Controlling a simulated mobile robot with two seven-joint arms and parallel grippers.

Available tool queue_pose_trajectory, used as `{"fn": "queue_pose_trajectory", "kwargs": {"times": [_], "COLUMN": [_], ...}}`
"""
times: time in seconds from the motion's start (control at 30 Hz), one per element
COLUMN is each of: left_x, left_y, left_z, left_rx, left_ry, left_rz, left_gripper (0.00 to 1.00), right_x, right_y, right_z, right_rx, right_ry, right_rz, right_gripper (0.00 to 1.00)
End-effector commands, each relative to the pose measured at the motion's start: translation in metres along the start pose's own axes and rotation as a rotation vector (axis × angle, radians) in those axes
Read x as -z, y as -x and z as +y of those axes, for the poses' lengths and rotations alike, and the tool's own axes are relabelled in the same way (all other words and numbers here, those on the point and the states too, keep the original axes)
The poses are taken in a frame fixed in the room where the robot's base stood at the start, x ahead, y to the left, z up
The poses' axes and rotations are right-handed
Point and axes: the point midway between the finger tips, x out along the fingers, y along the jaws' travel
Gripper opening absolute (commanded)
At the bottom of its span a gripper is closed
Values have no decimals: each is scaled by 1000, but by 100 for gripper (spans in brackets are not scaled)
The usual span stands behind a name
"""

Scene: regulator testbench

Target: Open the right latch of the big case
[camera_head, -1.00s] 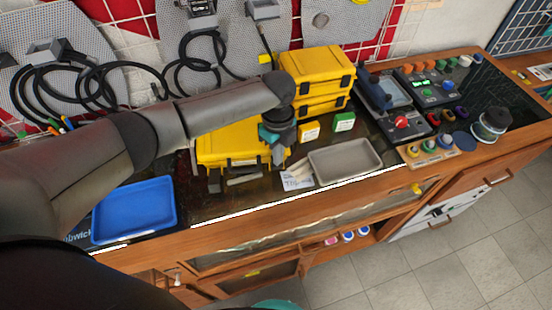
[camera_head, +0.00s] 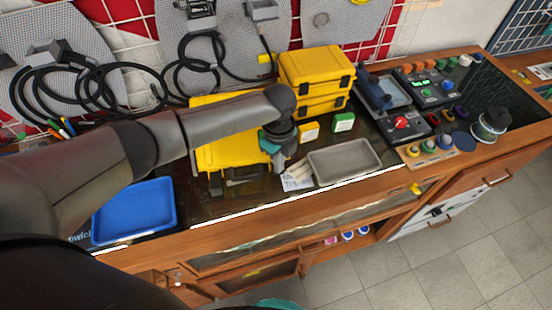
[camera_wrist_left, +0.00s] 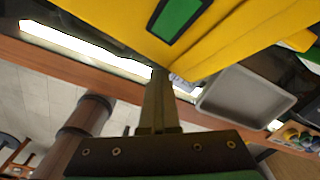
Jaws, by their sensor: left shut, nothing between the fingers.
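The big yellow case (camera_head: 228,157) lies on the dark bench top, partly covered by my left arm. Its right front end is behind my left gripper (camera_head: 277,158), so I cannot make out the right latch in the head view. Dark parts (camera_head: 238,182) show below its front edge, too unclear to name. In the left wrist view the case's yellow surface (camera_wrist_left: 225,40) with a green, dark-edged patch fills the top. The left gripper (camera_wrist_left: 160,80) is shut and empty, its tip close under the yellow edge. I cannot tell whether they touch. My right gripper is out of view.
Stacked smaller yellow cases (camera_head: 316,66) stand behind right. A grey tray (camera_head: 345,160) and a paper note (camera_head: 297,179) lie right of the gripper. A blue tray (camera_head: 135,210) is at left. Black cables (camera_head: 135,75) hang behind.

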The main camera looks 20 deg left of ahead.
Motion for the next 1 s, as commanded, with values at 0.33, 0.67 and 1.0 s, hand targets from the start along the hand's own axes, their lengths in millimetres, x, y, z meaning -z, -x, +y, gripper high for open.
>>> {"fn": "queue_pose_trajectory", "kwargs": {"times": [0.33, 0.67, 1.0], "left_x": [-7, -3, 0], "left_y": [-9, -13, -16], "left_z": [9, 12, 14], "left_rx": [-15, -14, -11], "left_ry": [12, 13, 14], "left_rz": [-24, -24, -25], "left_gripper": [0, 0, 0], "right_x": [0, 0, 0], "right_y": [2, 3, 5], "right_z": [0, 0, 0], "right_rx": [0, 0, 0], "right_ry": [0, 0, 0], "right_rz": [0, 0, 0], "right_gripper": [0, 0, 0]}}
